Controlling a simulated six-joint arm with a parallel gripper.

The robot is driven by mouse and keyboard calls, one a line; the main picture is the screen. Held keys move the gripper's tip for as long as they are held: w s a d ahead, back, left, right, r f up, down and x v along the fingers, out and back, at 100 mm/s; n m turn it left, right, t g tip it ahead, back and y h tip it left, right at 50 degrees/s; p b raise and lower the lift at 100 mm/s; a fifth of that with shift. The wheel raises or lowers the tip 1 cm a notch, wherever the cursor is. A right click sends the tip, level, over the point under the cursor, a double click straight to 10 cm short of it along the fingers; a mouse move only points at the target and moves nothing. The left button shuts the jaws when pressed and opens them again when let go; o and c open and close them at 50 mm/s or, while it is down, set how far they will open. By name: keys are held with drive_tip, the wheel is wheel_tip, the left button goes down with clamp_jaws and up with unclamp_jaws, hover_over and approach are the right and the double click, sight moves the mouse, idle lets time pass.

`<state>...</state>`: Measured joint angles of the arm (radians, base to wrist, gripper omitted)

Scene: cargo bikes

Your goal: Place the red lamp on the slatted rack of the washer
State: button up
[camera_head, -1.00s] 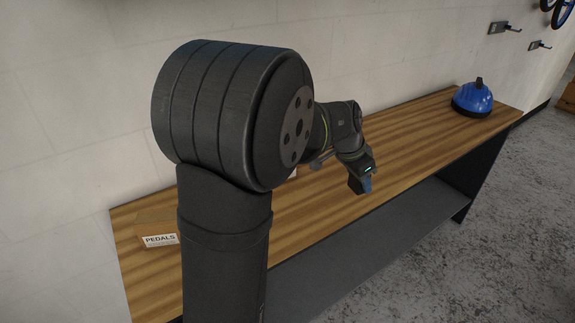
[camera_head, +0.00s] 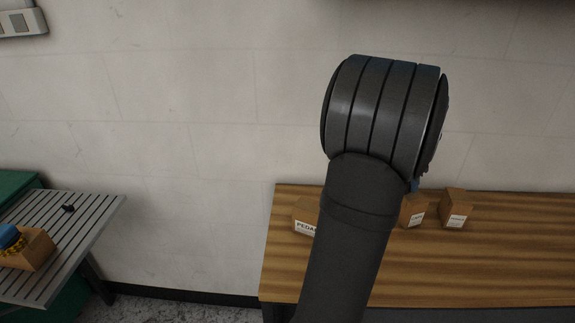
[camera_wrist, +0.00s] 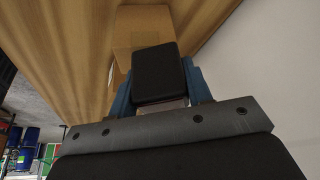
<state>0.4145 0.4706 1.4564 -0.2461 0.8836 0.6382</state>
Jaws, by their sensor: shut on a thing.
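My gripper (camera_wrist: 160,88) shows in the wrist view with its blue fingers shut on a small black-faced block (camera_wrist: 159,72). The slatted rack (camera_head: 88,213) is a grey metal top at the left of the head view, on the green washer (camera_head: 14,183). I see no red lamp elsewhere.
On the rack are an open cardboard tray (camera_head: 38,252) with a blue-topped item (camera_head: 10,236) and a small black piece (camera_head: 68,208). A wooden bench (camera_head: 500,260) at right holds several cardboard boxes (camera_head: 455,207). A floor gap separates bench and rack.

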drive_tip(key=w+a+n+y, duration=0.1)
drive_tip(key=w+a+n, duration=0.2)
drive_tip(key=a, duration=1.4)
drive_tip(key=w+a+n+t+y, duration=0.1)
drive_tip(key=w+a+n, duration=0.3)
drive_tip(key=a, duration=1.3)
drive_tip(key=w+a+f+n+y, duration=0.1)
drive_tip(key=a+n, duration=0.4)
drive_tip(key=a, duration=1.3)
drive_tip(key=shift+w+a+n+t+y, duration=0.1)
drive_tip(key=shift+w+n+t+y, duration=0.25)
drive_tip(key=shift+w+y, duration=0.6)
drive_tip(key=s+a+n+g+y, duration=0.1)
drive_tip(key=s+a+n, duration=0.3)
drive_tip(key=a, duration=1.2)
drive_tip(key=s+a+n+y, duration=0.1)
drive_tip(key=s+a+n, duration=0.35)
drive_tip(key=a, duration=1.25)
drive_tip(key=shift+m, duration=0.8)
drive_tip(key=s+a+f, duration=0.2)
drive_tip(key=a, duration=0.1)
drive_tip(key=s+a+f, duration=0.2)
drive_tip(key=a, duration=0.1)
drive_tip(key=s+a+f, duration=0.2)
drive_tip(key=a+f, duration=0.1)
drive_tip(key=shift+a, duration=0.3)
drive_tip(key=shift+s+a+f, duration=0.2)
drive_tip(key=shift+a+f, duration=0.15)
drive_tip(key=shift+a, duration=0.05)
drive_tip(key=shift+f, duration=1.95)
